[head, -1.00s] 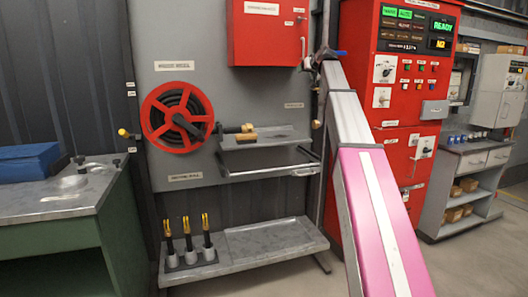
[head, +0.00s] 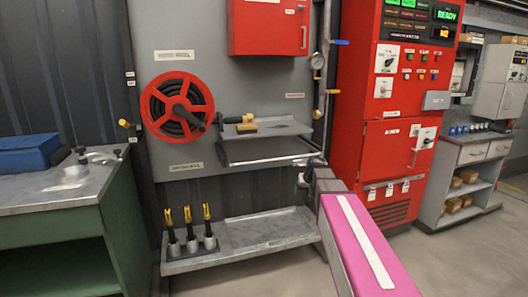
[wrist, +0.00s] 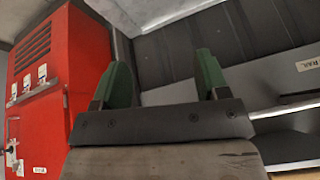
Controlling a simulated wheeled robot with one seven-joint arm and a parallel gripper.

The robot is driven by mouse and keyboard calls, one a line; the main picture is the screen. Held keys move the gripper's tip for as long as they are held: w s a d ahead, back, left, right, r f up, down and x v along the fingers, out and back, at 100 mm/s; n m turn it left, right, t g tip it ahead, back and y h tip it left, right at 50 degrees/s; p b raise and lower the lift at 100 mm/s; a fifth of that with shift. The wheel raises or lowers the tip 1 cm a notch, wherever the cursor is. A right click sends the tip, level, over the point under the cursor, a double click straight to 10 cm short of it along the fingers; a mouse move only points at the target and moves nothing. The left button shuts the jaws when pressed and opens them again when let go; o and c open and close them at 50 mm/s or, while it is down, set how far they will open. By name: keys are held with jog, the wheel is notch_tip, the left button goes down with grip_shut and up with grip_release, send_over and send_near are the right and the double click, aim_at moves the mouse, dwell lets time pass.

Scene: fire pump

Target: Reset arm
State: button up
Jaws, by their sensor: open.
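My arm with its pink, white-striped link reaches forward from the bottom right of the head view. Its far end is low in front of the grey wall panel, beside the right end of the pull-out shelf (head: 270,150). The fingers cannot be made out there. In the wrist view my gripper (wrist: 163,82) has two green fingers spread well apart, with nothing between them. Behind the fingers are dark ribbed wall and a grey surface.
The red control cabinet (head: 388,150) stands right of my arm, and also shows in the wrist view (wrist: 60,85). A lower bench (head: 265,230) holds several yellow-topped tools. A red hose reel (head: 178,107) hangs left. A green workbench (head: 70,230) stands far left.

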jog(key=s+f+g+h, duration=0.1)
jog(key=s+f+g, duration=0.1)
jog(key=s+f, duration=0.6)
jog(key=s+f+g, duration=0.3)
jog(key=s+f, duration=0.5)
jog(key=s, duration=0.8)
jog(key=shift+s+d+f+m+h, duration=0.25)
jog(key=shift+d+f+m+h, duration=0.05)
jog(key=shift+f+m+h, duration=0.1)
